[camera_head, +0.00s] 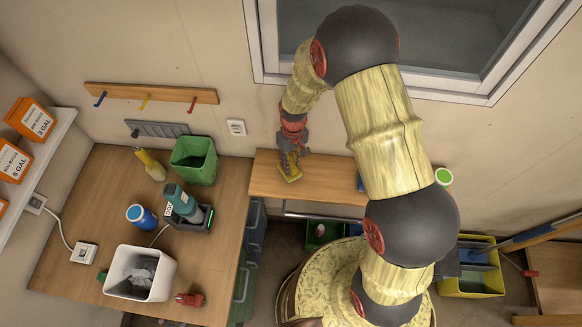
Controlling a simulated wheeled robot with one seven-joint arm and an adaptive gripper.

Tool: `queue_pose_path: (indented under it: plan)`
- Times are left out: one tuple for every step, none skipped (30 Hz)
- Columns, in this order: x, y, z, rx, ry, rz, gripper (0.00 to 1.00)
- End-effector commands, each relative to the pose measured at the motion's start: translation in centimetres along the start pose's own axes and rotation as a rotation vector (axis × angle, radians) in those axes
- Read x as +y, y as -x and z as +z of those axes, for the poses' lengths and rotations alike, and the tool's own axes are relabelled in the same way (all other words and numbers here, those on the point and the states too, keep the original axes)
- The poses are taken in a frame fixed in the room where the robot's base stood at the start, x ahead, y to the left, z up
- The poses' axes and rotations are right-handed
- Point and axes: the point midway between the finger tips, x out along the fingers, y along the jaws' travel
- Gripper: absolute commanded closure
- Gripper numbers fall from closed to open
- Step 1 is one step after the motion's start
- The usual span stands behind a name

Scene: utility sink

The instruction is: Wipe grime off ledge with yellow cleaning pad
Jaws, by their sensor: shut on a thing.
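The yellow cleaning pad (292,176) is under the fingers of my gripper (290,160), near the left part of the ledge. My gripper points down and is shut on the pad. The ledge (330,184) is a wooden shelf against the back wall, below the window. The pad appears to be at the ledge surface, but I cannot tell whether it touches. No grime can be made out on the visible wood. My arm hides part of the ledge's right side.
A yellow bucket (470,285) stands at right. A blue item stands partly hidden at the ledge's right.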

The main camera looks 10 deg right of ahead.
Motion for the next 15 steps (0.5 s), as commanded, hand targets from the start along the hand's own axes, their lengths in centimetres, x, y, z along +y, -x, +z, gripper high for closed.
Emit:
queue_pose_path:
  plan:
    - [-0.1,0.6,0.1,-0.003,0.000,-0.001,1.00]
    - [-0.1,0.9,0.1,-0.003,0.000,-0.001,1.00]
    - [-0.1,1.2,0.0,-0.003,-0.001,-0.001,1.00]
    - [-0.1,1.5,0.0,-0.003,-0.001,-0.001,1.00]
    - [-0.1,1.8,0.0,-0.003,-0.001,-0.001,1.00]
    - [-0.1,2.1,-0.1,-0.003,-0.001,-0.001,1.00]
    - [-0.1,2.4,-0.1,-0.003,-0.001,-0.001,1.00]
    - [-0.2,2.7,-0.1,-0.003,-0.001,-0.001,1.00]
    - [-0.2,3.0,-0.2,-0.002,-0.001,0.000,1.00]
    - [-0.2,3.3,-0.2,-0.002,-0.001,0.000,1.00]
    - [-0.2,3.6,-0.2,-0.003,-0.001,-0.001,1.00]
    - [-0.2,3.9,-0.3,-0.003,-0.001,-0.001,1.00]
    - [-0.2,4.2,-0.3,-0.003,-0.001,-0.001,1.00]
    - [-0.3,4.5,-0.3,-0.003,-0.002,-0.001,1.00]
    - [-0.3,4.8,-0.3,-0.003,-0.002,-0.001,1.00]
